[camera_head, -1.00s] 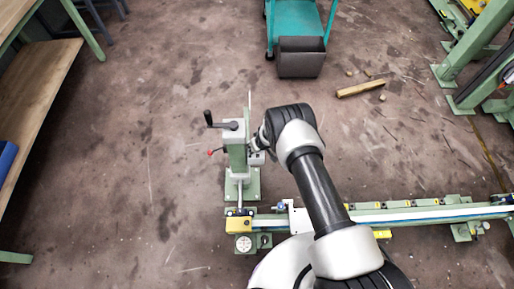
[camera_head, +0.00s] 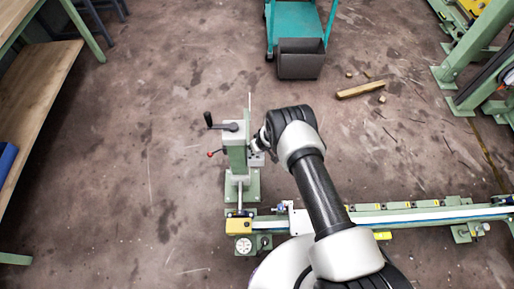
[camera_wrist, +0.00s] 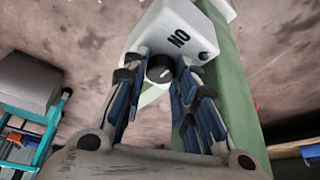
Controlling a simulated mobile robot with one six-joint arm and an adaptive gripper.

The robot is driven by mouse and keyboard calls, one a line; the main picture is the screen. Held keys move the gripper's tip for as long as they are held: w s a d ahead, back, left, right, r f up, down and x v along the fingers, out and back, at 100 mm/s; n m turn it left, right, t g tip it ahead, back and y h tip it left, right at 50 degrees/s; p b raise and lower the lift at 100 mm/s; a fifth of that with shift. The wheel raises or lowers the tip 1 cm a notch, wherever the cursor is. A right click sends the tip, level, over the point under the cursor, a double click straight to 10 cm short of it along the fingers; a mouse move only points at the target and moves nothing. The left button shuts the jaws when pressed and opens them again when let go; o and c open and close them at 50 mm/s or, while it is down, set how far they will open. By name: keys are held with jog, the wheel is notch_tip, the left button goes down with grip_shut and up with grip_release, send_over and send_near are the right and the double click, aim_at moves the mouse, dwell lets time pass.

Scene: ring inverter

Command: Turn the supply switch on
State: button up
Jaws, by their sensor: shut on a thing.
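The supply switch (camera_wrist: 160,70) is a dark round knob with a pale mark, on a white box (camera_wrist: 178,28) fixed to a green post (camera_wrist: 232,75). Lettering on the box looks like "ON" seen upside down, beside a small dark green button or lamp. My gripper (camera_wrist: 159,60) is shut on the knob, with one finger at each side of it. The fingers hide part of the knob's edges, and I cannot tell which setting its mark points to. In the head view my arm's end meets the right side of the green post (camera_head: 237,160), and the knob is hidden there.
A black crank handle (camera_head: 222,122) and a red-tipped lever (camera_head: 213,153) stick out left of the post. A long green rail (camera_head: 420,213) runs to the right. A teal cart (camera_head: 297,20) with a grey bin (camera_head: 300,62) stands behind.

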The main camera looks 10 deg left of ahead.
jog(key=n+g, duration=0.1)
jog(key=n, duration=0.1)
jog(key=n+y, duration=0.1)
jog(key=n, duration=0.2)
jog(key=shift+w+d+g, duration=0.1)
jog(key=shift+d+g, duration=0.05)
jog(key=shift+g, duration=0.25)
jog(key=n+g, duration=0.1)
jog(key=n, duration=0.2)
jog(key=n+g, duration=0.1)
jog(key=n, duration=0.2)
jog(key=shift+w+f+y, duration=0.1)
jog(key=shift+y, duration=0.2)
jog(key=shift+n, duration=0.4)
jog(key=o, duration=0.8)
